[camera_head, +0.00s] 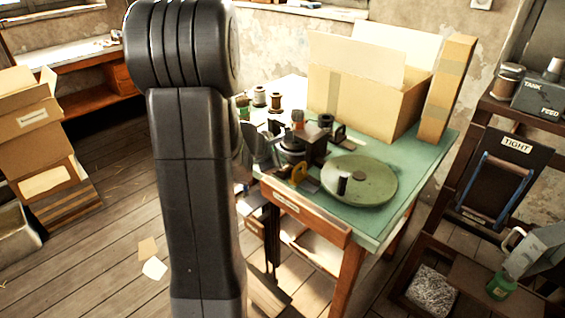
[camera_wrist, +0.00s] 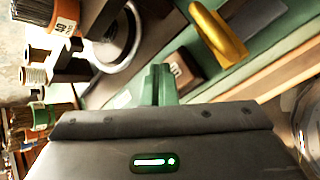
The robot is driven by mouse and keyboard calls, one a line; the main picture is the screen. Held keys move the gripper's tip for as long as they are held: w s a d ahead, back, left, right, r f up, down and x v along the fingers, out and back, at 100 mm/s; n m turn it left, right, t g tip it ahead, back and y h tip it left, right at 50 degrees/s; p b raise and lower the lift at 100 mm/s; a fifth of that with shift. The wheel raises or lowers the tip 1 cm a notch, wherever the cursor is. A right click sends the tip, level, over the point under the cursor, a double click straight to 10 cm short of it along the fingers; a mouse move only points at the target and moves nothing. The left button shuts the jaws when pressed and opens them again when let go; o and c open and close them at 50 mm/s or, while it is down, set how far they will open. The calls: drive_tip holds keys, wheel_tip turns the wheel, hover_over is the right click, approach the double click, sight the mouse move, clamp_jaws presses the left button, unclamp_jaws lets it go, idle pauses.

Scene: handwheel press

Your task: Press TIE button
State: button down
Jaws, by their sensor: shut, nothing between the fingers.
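My gripper (camera_wrist: 160,84) shows in the wrist view as a narrow, pale green pair of fingers, closed together with nothing held. In the head view my gripper (camera_head: 270,150) is partly hidden behind my arm, at the left side of the dark press (camera_head: 296,147) on the green table (camera_head: 410,172). In the wrist view a small dark block with a pale label (camera_wrist: 182,73) lies just right of the fingertips; its lettering is not readable. I cannot tell which part is the TIE button. No contact with the fingers is clear.
A round green disc (camera_head: 372,181) with a dark knob stands right of the press. A gold piece (camera_wrist: 217,32) is close to the gripper's upper right. An open cardboard box (camera_head: 352,92) stands behind. Spools (camera_head: 260,97) and an orange-labelled brush (camera_wrist: 66,14) are nearby.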

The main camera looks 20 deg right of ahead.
drive_tip(key=shift+r+p, duration=1.1)
drive_tip(key=shift+r, duration=0.2)
wheel_tip(320, 180, up, 5)
drive_tip(key=p, duration=0.4)
drive_tip(key=shift+f, duration=0.15)
drive_tip(key=shift+f+b, duration=0.8)
drive_tip(key=p, duration=0.2)
drive_tip(key=shift+r+p, duration=0.25)
drive_tip(key=shift+p, duration=0.15)
